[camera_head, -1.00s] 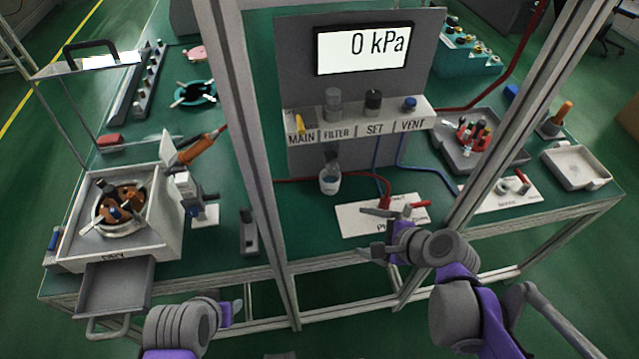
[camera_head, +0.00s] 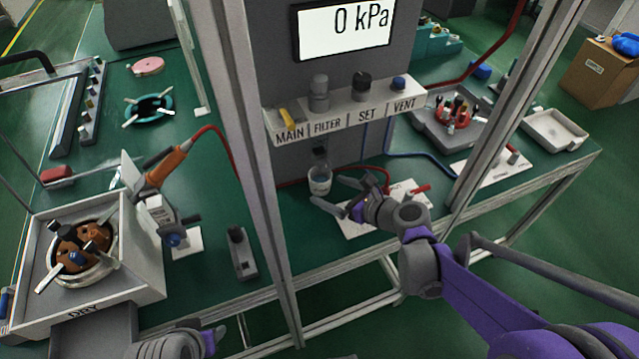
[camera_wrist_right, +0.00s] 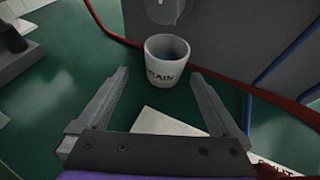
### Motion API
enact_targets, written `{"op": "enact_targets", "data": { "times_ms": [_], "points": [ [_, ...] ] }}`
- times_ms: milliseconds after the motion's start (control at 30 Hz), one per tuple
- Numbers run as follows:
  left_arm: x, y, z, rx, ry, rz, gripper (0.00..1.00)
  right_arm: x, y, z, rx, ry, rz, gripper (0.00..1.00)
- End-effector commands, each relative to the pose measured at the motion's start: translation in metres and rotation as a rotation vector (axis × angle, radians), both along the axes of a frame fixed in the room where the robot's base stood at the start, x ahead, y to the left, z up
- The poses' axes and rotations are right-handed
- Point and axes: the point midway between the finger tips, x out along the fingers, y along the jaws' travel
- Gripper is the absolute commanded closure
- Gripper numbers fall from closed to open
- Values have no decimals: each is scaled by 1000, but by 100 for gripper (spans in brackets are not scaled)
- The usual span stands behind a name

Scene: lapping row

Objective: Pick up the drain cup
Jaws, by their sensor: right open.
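The drain cup (camera_head: 319,184) is a small white cup with dark lettering. It stands on the green bench at the foot of the grey gauge panel, below the FILTER label. In the right wrist view the drain cup (camera_wrist_right: 167,72) is upright just beyond my fingertips, centred between them, its inside bluish. My right gripper (camera_head: 327,191) is open and empty, its fingers pointing at the cup; in the wrist view the gripper (camera_wrist_right: 158,74) has a finger on either side, short of the cup. My left gripper (camera_head: 216,338) is low at the bottom edge; its jaw opening is unclear.
A white plate (camera_head: 352,222) lies under my right gripper. A red hose (camera_head: 292,183) runs behind the cup, and the gauge panel (camera_head: 275,60) rises close behind. A frame post (camera_head: 240,150) stands left of the cup. A grey box (camera_head: 140,290) with a pot is at left.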

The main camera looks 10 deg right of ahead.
Motion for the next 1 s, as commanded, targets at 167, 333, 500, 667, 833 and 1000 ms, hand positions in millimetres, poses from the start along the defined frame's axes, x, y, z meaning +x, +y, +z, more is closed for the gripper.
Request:
{"op": "enact_targets", "data": {
  "times_ms": [167,333,500,667,833,1000],
  "points": [
    [0,0,-3,0,1,0,50,9,4,-4,-2,0,1,0],
    [1,0,-9,0,3,0,50,29,12,-11,-2,0,3,0],
    [1,0,-14,0,5,0,50,47,23,-19,-1,0,3,0],
    [1,0,-14,0,5,0,50,48,23,-19,-2,-1,0,0],
    [1,0,-14,0,5,0,50,48,23,-19,-2,0,1,18],
    [1,0,-14,0,5,0,50,48,23,-19,-2,0,1,49]
  ]
}}
